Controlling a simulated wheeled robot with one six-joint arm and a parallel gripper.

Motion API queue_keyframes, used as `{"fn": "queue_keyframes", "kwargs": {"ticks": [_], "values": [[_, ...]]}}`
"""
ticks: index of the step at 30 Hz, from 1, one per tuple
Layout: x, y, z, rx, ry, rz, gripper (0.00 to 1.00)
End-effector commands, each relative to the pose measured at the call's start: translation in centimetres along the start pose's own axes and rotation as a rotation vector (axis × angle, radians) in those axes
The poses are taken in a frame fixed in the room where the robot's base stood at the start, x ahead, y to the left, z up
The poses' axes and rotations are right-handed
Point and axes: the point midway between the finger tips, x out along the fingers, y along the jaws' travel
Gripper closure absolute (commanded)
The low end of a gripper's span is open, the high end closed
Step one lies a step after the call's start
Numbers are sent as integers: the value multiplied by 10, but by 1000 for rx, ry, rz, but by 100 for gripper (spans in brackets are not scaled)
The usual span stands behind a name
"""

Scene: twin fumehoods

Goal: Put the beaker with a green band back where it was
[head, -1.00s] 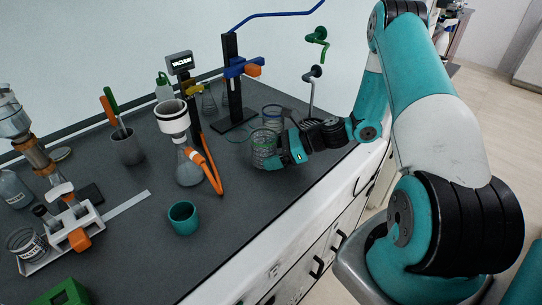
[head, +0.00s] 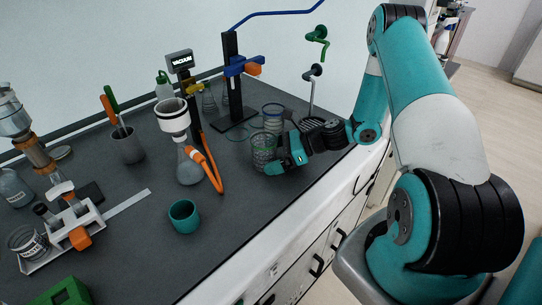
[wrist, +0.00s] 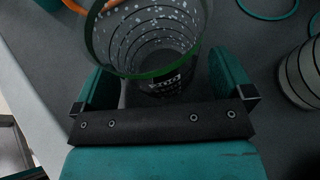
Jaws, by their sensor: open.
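The beaker with a green band (head: 262,152) is clear glass and appears to stand upright on the dark bench, near its front edge. In the wrist view the beaker (wrist: 150,40) shows its green rim and printed side just ahead of my palm. My gripper (head: 275,163) is open, low beside the beaker. Its teal fingers (wrist: 165,85) are on either side of the beaker's near part. Contact between fingers and glass cannot be told.
A second beaker (head: 272,116) stands close behind, also at the right in the wrist view (wrist: 306,75). A flask with a white funnel (head: 189,168) and orange hose (head: 212,172) stands left. A teal cup (head: 184,216) sits nearer. Bench between cup and front edge is clear.

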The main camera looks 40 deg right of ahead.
Motion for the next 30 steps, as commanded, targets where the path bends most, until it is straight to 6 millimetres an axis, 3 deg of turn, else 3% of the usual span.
{"fn": "queue_keyframes", "kwargs": {"ticks": [12, 18, 22, 25, 30], "values": [[-86, -1, -3, -1, 1, -8, 2], [-111, 0, -2, 0, 1, -3, 2], [-108, 5, 14, -83, 31, 43, 2], [-87, 20, 47, -294, 95, 154, 2], [-43, 85, 121, -867, 196, 455, 2]]}}
